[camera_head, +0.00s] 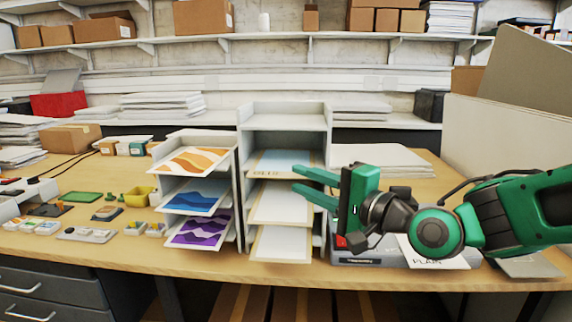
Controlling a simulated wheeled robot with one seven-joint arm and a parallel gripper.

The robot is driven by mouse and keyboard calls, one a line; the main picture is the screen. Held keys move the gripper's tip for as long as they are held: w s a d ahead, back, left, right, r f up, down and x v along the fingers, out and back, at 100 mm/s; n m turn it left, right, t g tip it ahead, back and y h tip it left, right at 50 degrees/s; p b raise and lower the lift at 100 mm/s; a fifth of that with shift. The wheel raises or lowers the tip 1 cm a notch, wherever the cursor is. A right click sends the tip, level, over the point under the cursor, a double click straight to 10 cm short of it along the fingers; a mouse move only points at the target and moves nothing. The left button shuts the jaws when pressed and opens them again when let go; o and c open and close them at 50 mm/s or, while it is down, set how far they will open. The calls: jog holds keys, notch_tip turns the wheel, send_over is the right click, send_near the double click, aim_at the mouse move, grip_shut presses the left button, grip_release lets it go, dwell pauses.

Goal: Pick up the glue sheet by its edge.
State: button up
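My gripper (296,179) reaches in from the right, its two green fingers pointing left and spread with a gap between them. Nothing shows between the fingertips. They are in front of the right-hand white tray rack (284,108), around the level of its upper and middle trays. The rack holds a pale blue sheet with a tan printed front edge (272,163) on top, a cream sheet (272,207) in the middle and another cream sheet (282,244) at the bottom. Their front edges stick out. I cannot tell which is the glue sheet. The fingers partly cover the upper and middle sheets.
The left rack holds orange (194,159), blue (195,196) and purple (199,229) patterned sheets. A flat device (358,257) and a paper marked PLAIN (432,257) lie below my arm. A tall beige panel (520,135) stands at right. Small parts cover the table's left side.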

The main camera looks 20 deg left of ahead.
aim_at(287, 175)
jog(key=shift+f+x, duration=0.15)
jog(key=shift+x, duration=1.3)
jog(key=shift+f+x, duration=0.1)
jog(key=shift+x, duration=1.35)
jog(key=shift+w, duration=0.1)
grip_shut()
